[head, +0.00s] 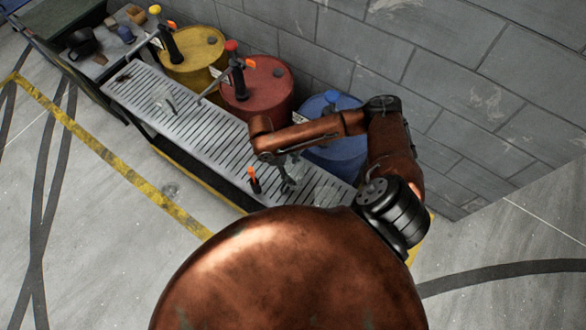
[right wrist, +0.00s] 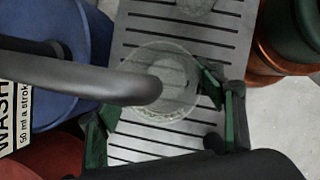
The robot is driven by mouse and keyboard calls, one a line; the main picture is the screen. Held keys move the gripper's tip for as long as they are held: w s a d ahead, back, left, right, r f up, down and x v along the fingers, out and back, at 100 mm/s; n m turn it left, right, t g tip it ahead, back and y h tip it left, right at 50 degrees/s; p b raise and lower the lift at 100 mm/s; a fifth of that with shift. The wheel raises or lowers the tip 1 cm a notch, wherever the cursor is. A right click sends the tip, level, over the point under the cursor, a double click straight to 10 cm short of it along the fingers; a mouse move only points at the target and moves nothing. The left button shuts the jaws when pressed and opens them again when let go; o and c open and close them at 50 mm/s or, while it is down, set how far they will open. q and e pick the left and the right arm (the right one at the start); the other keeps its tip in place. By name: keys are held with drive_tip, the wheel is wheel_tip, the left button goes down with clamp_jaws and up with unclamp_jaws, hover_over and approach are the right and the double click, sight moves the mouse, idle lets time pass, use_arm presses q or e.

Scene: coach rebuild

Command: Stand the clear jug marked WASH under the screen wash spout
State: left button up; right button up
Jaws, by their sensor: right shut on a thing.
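My right gripper (head: 288,182) is low over the slatted bench, in front of the blue drum (head: 340,150). In the right wrist view its green-padded fingers (right wrist: 160,108) are shut on a clear jug (right wrist: 185,92), one finger on each side. The grey screen wash spout (right wrist: 70,77) comes in from the left, and its end overlaps the jug's mouth in this view. The WASH label (right wrist: 12,115) shows beside the blue drum. I cannot read a mark on the jug, nor tell whether its base touches the slats. My left gripper is not in view.
The slatted bench (head: 140,80) runs along the block wall, with yellow (head: 197,60) and red (head: 262,95) drums behind it. Another clear vessel (right wrist: 195,5) stands on the slats. A small dark item with an orange top (head: 253,181) is left of my gripper.

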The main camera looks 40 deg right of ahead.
drive_tip(key=o, duration=1.6)
drive_tip(key=p+v, duration=0.1)
drive_tip(key=v, duration=1.1)
drive_tip(key=shift+r, duration=0.15)
